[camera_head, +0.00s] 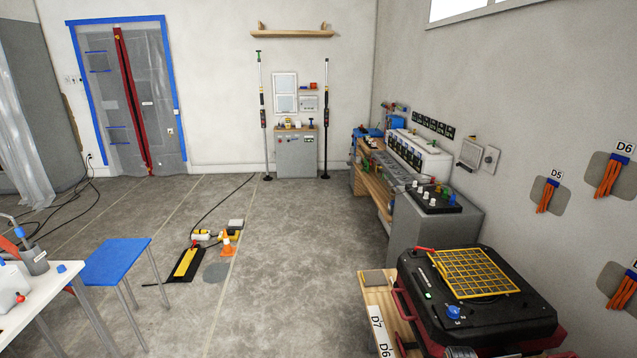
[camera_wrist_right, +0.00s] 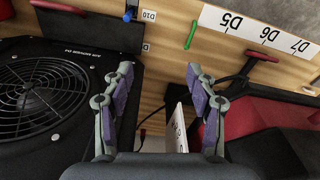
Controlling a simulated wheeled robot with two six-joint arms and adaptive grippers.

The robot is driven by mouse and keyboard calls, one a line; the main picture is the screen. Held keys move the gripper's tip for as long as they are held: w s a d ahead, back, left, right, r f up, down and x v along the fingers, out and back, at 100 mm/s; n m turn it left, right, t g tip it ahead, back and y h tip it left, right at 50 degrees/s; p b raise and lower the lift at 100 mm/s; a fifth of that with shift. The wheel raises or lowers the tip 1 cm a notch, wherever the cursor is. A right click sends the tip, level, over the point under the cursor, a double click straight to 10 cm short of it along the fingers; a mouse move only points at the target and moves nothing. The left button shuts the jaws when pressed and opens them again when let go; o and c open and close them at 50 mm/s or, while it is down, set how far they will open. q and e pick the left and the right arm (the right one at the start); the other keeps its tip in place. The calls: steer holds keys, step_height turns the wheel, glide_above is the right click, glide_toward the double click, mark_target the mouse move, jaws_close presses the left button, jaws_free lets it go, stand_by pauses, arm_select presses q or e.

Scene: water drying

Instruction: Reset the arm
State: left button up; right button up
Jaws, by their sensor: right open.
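My right gripper (camera_wrist_right: 160,75) shows in the right wrist view with its two grey and purple fingers spread wide apart. It is open, with nothing between the fingertips. It hangs over a wooden surface (camera_wrist_right: 165,50) between a black fan unit (camera_wrist_right: 45,95) at the left and a red and black case (camera_wrist_right: 265,130) at the right. Neither gripper shows in the head view, and my left gripper is not in any view.
A white strip labelled D5, D6, D7 (camera_wrist_right: 265,30) lies on the wood, near a green stick (camera_wrist_right: 190,35) and a red-handled tool (camera_wrist_right: 260,57). In the head view, a black machine with a yellow grid (camera_head: 475,272) stands at the right.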

steer(key=s+a+f+n+b, duration=0.15)
steer(key=s+f+n, duration=0.35)
steer(key=s+f, duration=0.7)
arm_select(q)
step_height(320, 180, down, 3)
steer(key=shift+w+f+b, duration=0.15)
steer(key=shift+b, duration=0.55)
arm_select(e)
steer(key=s+a+f+n, duration=0.2)
steer(key=s+f+n, duration=0.1)
steer(key=s, duration=0.6)
steer(key=s+a+f+n, duration=0.2)
steer(key=s+f, duration=0.4)
steer(key=s, duration=0.3)
steer(key=s+a+f+n, duration=0.2)
steer(key=s+f+n, duration=0.2)
steer(key=s, duration=0.6)
steer(key=shift+f+n+t, duration=0.25)
steer(key=shift+n+t, duration=0.15)
steer(key=shift+n, duration=0.2)
steer(key=shift+a, duration=0.1)
